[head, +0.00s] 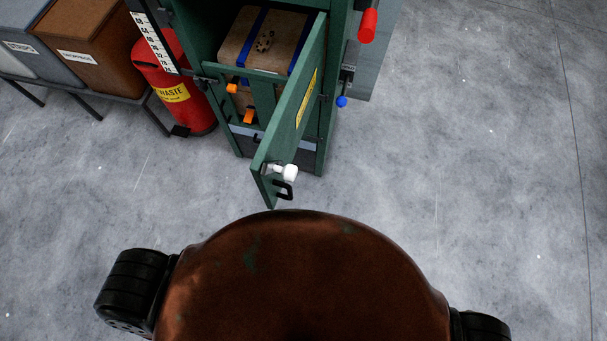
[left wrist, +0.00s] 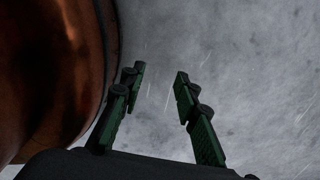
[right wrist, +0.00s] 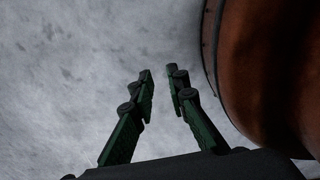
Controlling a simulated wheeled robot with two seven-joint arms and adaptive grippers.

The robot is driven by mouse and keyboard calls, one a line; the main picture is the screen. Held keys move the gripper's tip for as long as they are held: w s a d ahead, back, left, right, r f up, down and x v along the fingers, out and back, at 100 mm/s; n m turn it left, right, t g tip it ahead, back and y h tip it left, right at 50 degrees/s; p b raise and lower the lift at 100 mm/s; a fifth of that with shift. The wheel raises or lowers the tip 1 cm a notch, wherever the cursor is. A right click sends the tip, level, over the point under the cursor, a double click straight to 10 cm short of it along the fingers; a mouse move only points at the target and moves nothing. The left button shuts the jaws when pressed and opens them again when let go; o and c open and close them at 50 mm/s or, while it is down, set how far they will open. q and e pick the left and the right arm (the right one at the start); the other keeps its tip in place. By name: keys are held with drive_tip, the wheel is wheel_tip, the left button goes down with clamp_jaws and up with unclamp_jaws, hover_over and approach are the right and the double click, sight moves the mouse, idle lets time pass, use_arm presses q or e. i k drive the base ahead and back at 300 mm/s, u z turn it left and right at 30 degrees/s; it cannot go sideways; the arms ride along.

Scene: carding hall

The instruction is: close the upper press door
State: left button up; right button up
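The upper press door (head: 297,110) is a green panel with a yellow label, swung open toward me from the green press (head: 325,130) in the head view. Its free edge carries a white knob (head: 290,172) and a black handle (head: 284,190). Inside the press lies a brown bale with blue straps (head: 262,42). My left gripper (left wrist: 160,75) is open and empty above the floor in the left wrist view. My right gripper (right wrist: 160,72) is open and empty in the right wrist view. Neither gripper shows in the head view, and neither touches the door.
A red handle (head: 368,25) and a blue knob (head: 342,101) project at the press's right. Floor at right is clear.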

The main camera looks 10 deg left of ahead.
sight(281, 139)
drive_tip(key=z, duration=0.7)
drive_tip(key=k, duration=0.9)
drive_tip(key=u, duration=1)
drive_tip(key=i, duration=0.5)
drive_tip(key=u, duration=0.1)
